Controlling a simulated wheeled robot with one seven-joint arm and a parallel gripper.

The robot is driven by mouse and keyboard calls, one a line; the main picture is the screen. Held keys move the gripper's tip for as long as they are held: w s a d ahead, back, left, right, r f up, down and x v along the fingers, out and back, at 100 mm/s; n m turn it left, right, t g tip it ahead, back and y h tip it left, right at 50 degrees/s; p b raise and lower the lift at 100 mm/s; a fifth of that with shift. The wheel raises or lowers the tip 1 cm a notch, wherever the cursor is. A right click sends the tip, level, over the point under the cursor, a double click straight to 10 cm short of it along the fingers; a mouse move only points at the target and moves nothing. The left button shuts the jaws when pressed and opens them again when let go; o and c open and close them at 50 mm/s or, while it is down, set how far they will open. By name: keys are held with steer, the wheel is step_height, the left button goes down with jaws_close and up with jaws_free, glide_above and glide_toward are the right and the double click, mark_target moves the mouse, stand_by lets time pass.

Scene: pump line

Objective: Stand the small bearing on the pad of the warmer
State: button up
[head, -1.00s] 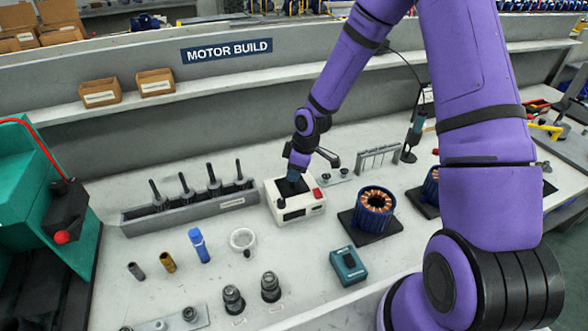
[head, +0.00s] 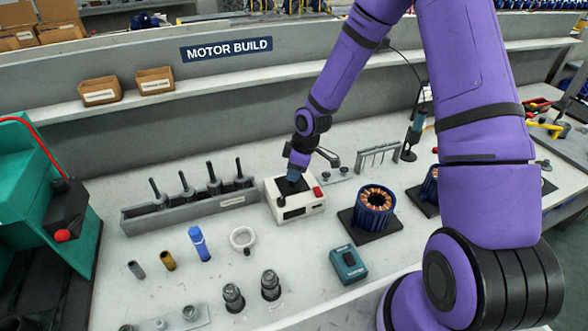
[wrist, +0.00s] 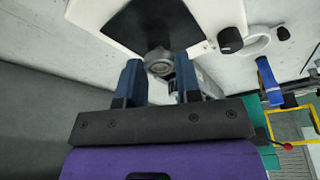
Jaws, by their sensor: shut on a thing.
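The warmer (head: 300,209) is a white box with a dark pad on top, a red switch and a black knob. Its black pad (wrist: 150,22) shows at the top of the wrist view. My gripper (head: 293,176) is above the pad in the head view. In the wrist view its two blue fingers are shut on the small bearing (wrist: 158,62), a grey metal ring between the fingertips. The bearing appears at the pad's near edge in that view; I cannot tell whether it touches the pad. In the head view the bearing is hidden by my gripper.
A grey rack (head: 190,208) with several dark shafts stands left of the warmer. A copper-wound stator (head: 375,203) sits to the right, with a teal box (head: 348,264) in front. A white ring-shaped cup (head: 242,238) and a blue tube (head: 199,243) stand at front left.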

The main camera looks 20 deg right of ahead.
steer(key=shift+f, duration=0.6)
stand_by(0.7)
steer(key=o, duration=1.1)
steer(key=shift+c, duration=0.2)
steer(key=shift+r, duration=0.1)
steer(key=shift+r, duration=2.95)
